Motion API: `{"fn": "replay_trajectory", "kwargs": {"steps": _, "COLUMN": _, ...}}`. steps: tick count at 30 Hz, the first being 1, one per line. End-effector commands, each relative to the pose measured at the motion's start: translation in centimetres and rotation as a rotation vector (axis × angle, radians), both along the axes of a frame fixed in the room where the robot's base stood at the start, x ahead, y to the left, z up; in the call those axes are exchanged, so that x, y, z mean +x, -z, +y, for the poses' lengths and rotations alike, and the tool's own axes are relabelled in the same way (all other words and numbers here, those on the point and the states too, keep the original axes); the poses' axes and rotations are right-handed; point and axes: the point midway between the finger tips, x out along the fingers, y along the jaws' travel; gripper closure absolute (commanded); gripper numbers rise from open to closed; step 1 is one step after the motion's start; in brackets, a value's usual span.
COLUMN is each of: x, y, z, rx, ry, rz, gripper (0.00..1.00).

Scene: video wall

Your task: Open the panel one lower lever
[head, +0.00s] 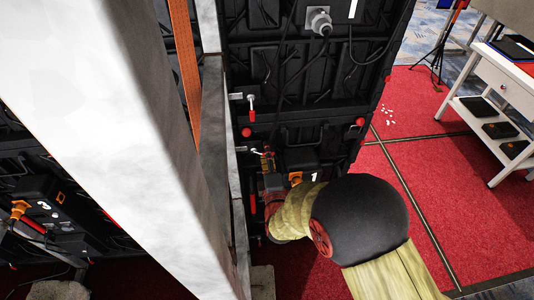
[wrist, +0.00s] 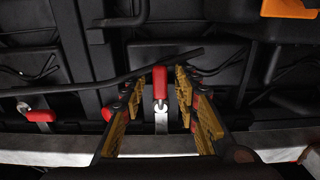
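The panel (head: 285,75) is a black framed back with a white "1" on its lower box. Its lower lever (head: 256,151) is largely hidden by my gripper (head: 267,164) in the head view. In the wrist view a red-handled lever (wrist: 160,84) with a silver plate lies between the two yellow-faced fingers of my gripper (wrist: 158,92). The fingers are open, with a visible gap on each side of the red handle. Contact with the lever cannot be made out.
An upper lever (head: 251,108) with a red tip is above on the same panel edge. Another red lever (wrist: 38,115) is at the wrist view's left. A pale beam (head: 130,130) stands left of the arm. A white table (head: 500,85) is at right; red carpet (head: 430,190) lies open.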

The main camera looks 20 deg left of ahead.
Motion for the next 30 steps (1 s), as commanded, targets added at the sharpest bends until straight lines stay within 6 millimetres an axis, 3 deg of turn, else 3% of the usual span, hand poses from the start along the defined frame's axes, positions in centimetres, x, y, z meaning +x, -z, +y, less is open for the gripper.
{"fn": "replay_trajectory", "kwargs": {"steps": 5, "x": -0.9, "y": -0.1, "z": -0.5, "rx": 0.000, "ry": 0.000, "rz": 0.000, "gripper": 0.69}}
{"fn": "replay_trajectory", "kwargs": {"steps": 21, "x": -9.4, "y": 0.0, "z": -5.0, "rx": 0.000, "ry": -0.002, "rz": 0.000, "gripper": 0.69}}
{"fn": "replay_trajectory", "kwargs": {"steps": 30, "x": -10.5, "y": 0.0, "z": -5.8, "rx": 0.000, "ry": 0.000, "rz": 0.000, "gripper": 0.69}}
